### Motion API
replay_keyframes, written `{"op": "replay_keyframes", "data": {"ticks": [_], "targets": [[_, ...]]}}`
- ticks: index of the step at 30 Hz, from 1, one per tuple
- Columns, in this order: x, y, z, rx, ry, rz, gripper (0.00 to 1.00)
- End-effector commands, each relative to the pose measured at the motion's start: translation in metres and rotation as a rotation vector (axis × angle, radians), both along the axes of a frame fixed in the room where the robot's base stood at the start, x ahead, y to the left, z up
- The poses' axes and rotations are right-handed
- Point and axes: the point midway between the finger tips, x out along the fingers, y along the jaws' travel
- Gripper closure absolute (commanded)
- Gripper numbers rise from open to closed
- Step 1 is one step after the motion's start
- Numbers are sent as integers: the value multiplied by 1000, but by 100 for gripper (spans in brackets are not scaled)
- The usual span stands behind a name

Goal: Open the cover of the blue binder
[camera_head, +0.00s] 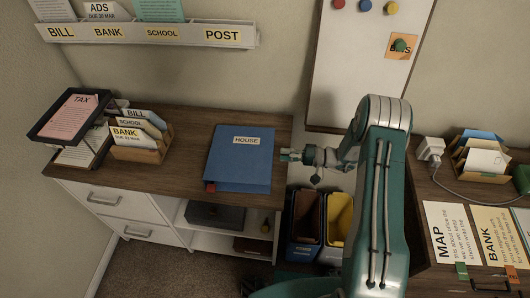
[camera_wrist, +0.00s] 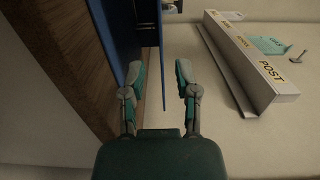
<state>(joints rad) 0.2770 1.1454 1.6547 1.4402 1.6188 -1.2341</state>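The blue binder (camera_head: 238,165), with a white HOUSE label, lies on the wooden cabinet top in the head view. Its cover looks closed or nearly so. My gripper (camera_head: 286,155) is level with the binder's right edge. In the wrist view my gripper (camera_wrist: 158,68) is open, with its two fingers apart. A thin blue board of the binder (camera_wrist: 150,45) reaches into the space between the fingers.
A file box (camera_head: 150,153) and a tilted dark tray with a TAX sheet (camera_head: 70,118) stand left of the binder. A wall rack (camera_head: 150,33) hangs behind. Two bins, one blue (camera_head: 305,222) and one yellow (camera_head: 340,217), stand below my gripper.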

Motion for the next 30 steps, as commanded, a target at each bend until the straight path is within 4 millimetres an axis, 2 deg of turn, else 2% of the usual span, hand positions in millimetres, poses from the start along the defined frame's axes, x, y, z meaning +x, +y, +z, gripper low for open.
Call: {"op": "replay_keyframes", "data": {"ticks": [3, 9, 14, 22, 23, 24, 25, 26, 30], "targets": [[2, 25, 0, -1, 0, 6, 60], [7, 56, 0, -1, 1, 5, 60], [9, 68, 0, -1, 1, 3, 60], [9, 69, 0, -1, 1, 1, 60], [9, 70, 0, -2, 1, 1, 64], [9, 70, 0, -2, 1, 1, 82], [9, 70, 0, -2, 1, 2, 96], [9, 70, 0, -2, 1, 2, 100], [9, 70, 0, -2, 2, 2, 100]]}}
